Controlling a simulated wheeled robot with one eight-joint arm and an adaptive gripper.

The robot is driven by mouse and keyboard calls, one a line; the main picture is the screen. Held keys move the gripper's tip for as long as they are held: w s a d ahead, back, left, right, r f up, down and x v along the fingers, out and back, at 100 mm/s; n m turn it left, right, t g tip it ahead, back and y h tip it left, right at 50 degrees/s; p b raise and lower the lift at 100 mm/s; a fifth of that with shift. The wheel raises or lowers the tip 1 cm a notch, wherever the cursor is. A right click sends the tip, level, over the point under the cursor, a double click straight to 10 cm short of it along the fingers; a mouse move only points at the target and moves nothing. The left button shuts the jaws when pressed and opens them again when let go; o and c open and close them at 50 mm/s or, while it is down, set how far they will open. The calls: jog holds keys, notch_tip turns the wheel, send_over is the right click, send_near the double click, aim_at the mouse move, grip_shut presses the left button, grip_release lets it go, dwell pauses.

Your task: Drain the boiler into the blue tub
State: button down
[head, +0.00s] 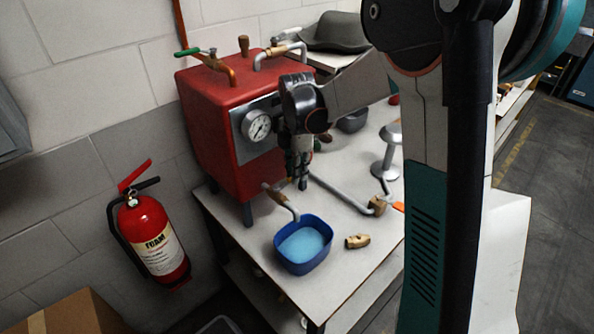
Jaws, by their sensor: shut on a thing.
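The red boiler (215,125) stands on legs at the table's left end, with a round gauge (257,126) on its front. A drain pipe (282,199) with a brown fitting comes out low at the front and bends down to the blue tub (288,263). The tub stands upright on the table below the spout; a flat light-blue surface shows inside, water or its floor, I cannot tell. My gripper (301,182) points down before the boiler, just above the drain pipe. It is shut on what appears to be the drain valve's handle, mostly hidden by the fingers.
A brass fitting (357,241) lies right of the tub. A grey pipe (342,193) and a metal stand (388,156) are behind it. A green-handled tap (189,52) tops the boiler. A grey hat (337,33) is at the back. A fire extinguisher (152,234) hangs left.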

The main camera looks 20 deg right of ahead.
jog(key=c, duration=1.6)
grip_release()
jog(key=shift+o, duration=0.2)
notch_tip(320, 180, up, 12)
